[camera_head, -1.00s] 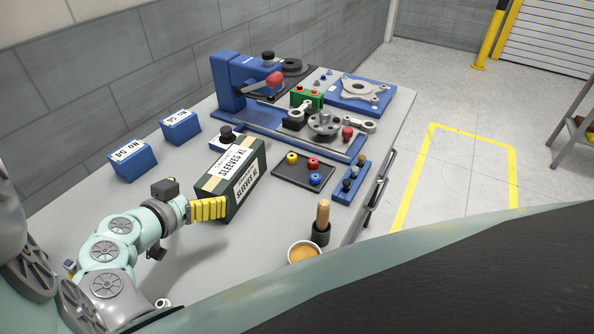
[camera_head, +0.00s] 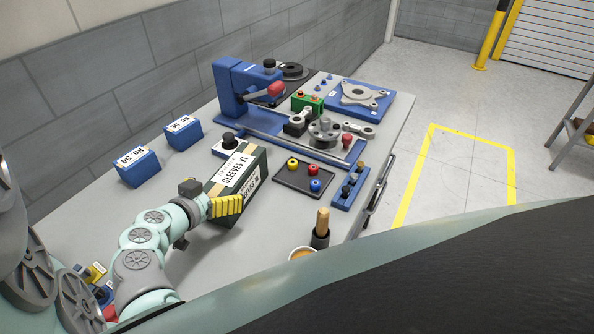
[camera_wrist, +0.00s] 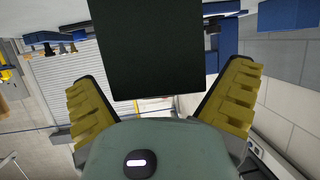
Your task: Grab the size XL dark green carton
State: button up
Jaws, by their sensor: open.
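The dark green carton (camera_head: 250,196) stands on the grey workbench, with white labels reading "SLEEVES XL" on its top and side. My gripper (camera_head: 226,205) is at the carton's near end, its yellow ribbed fingers overlapping the carton in the head view. In the wrist view the carton's dark end face (camera_wrist: 147,48) fills the upper middle. The open fingers of my gripper (camera_wrist: 160,105) lie to either side of it, with a visible gap on each side. The carton's far end is hidden in the wrist view.
Two blue boxes (camera_head: 138,167) stand left of the carton. A dark tray (camera_head: 290,186) with coloured knobs lies to its right. A blue press (camera_head: 232,85) stands behind. A wooden-handled tool (camera_head: 322,222) and a cup (camera_head: 301,253) are near the front edge.

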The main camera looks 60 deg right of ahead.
jog(key=shift+s, duration=0.1)
jog(key=shift+c, duration=0.3)
jog(key=c, duration=1.1)
jog(key=shift+c, duration=0.2)
